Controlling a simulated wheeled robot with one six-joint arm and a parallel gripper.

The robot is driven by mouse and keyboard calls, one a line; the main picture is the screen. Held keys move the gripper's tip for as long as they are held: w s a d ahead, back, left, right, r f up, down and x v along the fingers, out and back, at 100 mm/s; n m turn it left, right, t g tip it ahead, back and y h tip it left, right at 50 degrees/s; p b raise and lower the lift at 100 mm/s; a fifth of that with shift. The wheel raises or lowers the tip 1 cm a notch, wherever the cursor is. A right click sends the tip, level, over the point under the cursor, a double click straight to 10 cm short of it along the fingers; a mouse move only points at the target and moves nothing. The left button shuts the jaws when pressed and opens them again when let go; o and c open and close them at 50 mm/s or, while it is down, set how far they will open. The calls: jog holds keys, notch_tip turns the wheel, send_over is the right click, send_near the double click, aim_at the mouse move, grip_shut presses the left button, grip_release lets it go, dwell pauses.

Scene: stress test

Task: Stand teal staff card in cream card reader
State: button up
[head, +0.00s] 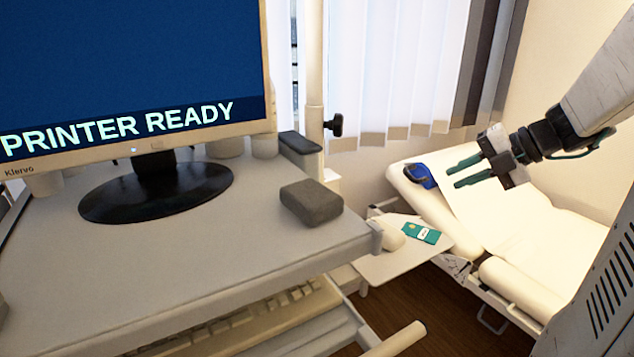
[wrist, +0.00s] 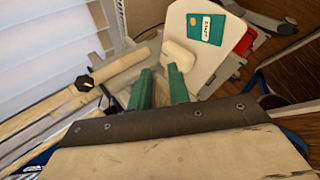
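The teal staff card (head: 421,232) lies flat on a small pale side tray (head: 385,268) at the right of the desk. It also shows in the wrist view (wrist: 205,29), with a white label. A rounded cream object (head: 390,236) lies left of the card on the tray and looks like a mouse; it shows in the wrist view too (wrist: 179,54). I cannot make out a cream card reader for certain. My gripper (head: 454,177) has green fingers spread apart with nothing between them. It hangs in the air, above and right of the card in the head view.
A monitor (head: 130,70) stands on the grey desk (head: 250,240). A dark grey block (head: 311,202) sits near the desk's right edge. A keyboard (head: 240,325) is on a lower shelf. A cream couch (head: 530,225) with a blue item (head: 420,176) stands at right.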

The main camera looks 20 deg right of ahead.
jog(key=s+a+f+m+g+h, duration=0.2)
jog(key=s+a+m+g+h, duration=0.1)
jog(key=s+a+m, duration=0.6)
jog(key=s+a+f+m+g+h, duration=0.2)
jog(key=s+a+m, duration=0.7)
jog(key=m, duration=0.8)
jog(key=a+g+h, duration=0.1)
jog(key=a, duration=0.1)
jog(key=shift+a, duration=0.35)
